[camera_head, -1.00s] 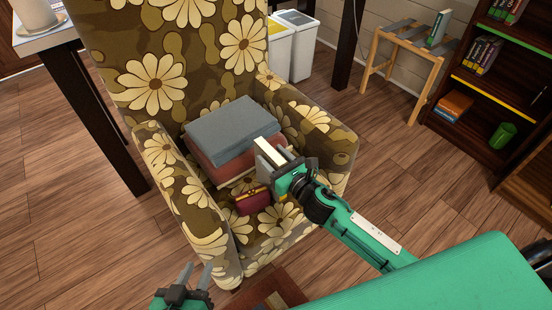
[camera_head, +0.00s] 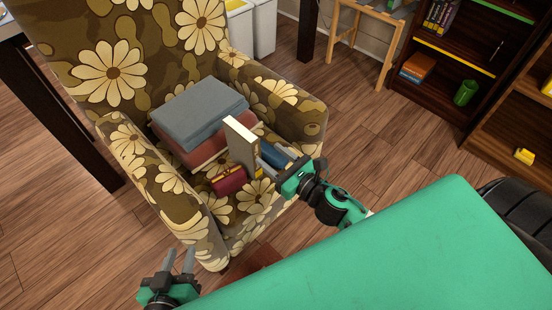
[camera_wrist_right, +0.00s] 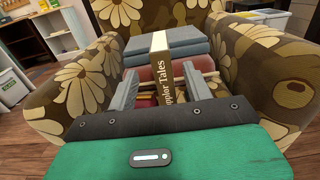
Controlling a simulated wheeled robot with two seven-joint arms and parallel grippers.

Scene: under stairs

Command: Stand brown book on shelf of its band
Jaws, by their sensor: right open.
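The brown book (camera_head: 240,143) stands upright on the seat of the flowered armchair, its pale page edges showing. My right gripper (camera_head: 270,156) is open at the book's near side. In the wrist view its fingers (camera_wrist_right: 162,88) are spread to either side of the spine, with gaps. My left gripper (camera_head: 180,262) is open and empty, low at the left, in front of the chair. The dark bookcase with a yellow band (camera_head: 455,56) and a green band (camera_head: 502,11) stands at upper right.
A dark red purse (camera_head: 229,180) and a blue item (camera_head: 278,152) are close to the brown book. Orange books (camera_head: 418,67) and a green cup (camera_head: 466,93) occupy the bookcase. Floor lies clear between.

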